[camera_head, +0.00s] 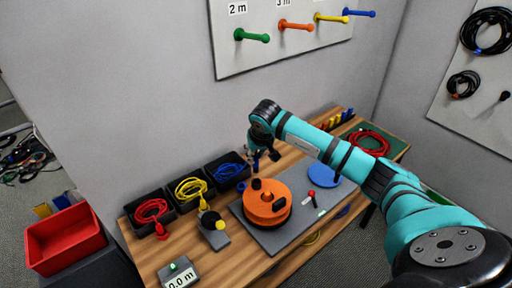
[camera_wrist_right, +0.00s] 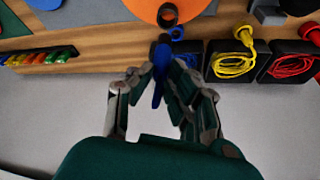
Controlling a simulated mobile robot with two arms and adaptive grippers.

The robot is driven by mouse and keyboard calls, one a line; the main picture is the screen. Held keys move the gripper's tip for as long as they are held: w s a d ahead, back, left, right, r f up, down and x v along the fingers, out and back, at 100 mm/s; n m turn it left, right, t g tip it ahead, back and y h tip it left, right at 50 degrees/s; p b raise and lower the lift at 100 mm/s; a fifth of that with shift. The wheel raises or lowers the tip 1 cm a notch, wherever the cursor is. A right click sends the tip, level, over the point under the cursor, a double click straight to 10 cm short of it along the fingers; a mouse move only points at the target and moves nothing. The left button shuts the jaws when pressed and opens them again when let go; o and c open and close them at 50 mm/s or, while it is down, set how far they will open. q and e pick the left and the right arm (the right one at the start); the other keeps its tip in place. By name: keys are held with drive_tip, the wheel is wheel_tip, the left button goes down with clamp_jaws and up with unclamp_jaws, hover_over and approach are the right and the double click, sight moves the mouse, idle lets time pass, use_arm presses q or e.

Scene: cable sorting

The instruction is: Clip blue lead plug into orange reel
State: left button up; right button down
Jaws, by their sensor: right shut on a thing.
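The orange reel (camera_head: 266,215) lies flat on a grey mat with dark parts on its top. In the right wrist view its orange edge (camera_wrist_right: 143,8) shows at the top. My right gripper (camera_head: 263,158) is above the table, just behind the reel. In the right wrist view my right gripper (camera_wrist_right: 160,73) is shut on the blue lead plug (camera_wrist_right: 161,56), apart from the reel. A blue coiled lead (camera_head: 228,171) lies in a black bin. My left gripper is not in view.
Black bins with yellow (camera_head: 190,189) and red (camera_head: 150,210) leads stand left of the reel. A blue disc (camera_head: 324,176) and a red-tipped tool (camera_head: 312,196) are to its right. A display (camera_head: 178,276) reads 0.0 m at the front. The wall is close behind.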

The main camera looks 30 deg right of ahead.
sight(257, 170)
drive_tip(key=shift+s+d+r, duration=0.1)
drive_tip(key=shift+s+r, duration=0.1)
drive_tip(key=shift+s, duration=0.05)
drive_tip(key=shift+w+f, duration=0.15)
drive_tip(key=shift+f, duration=0.7)
drive_tip(key=shift+f+b, duration=0.3)
drive_tip(key=shift+b, duration=0.1)
drive_tip(key=shift+f+b, duration=0.45)
drive_tip(key=shift+f, duration=0.35)
drive_tip(key=shift+f+b, duration=0.3)
drive_tip(key=shift+f, duration=0.3)
drive_tip(key=shift+f+b, duration=0.85)
drive_tip(key=shift+f, duration=0.35)
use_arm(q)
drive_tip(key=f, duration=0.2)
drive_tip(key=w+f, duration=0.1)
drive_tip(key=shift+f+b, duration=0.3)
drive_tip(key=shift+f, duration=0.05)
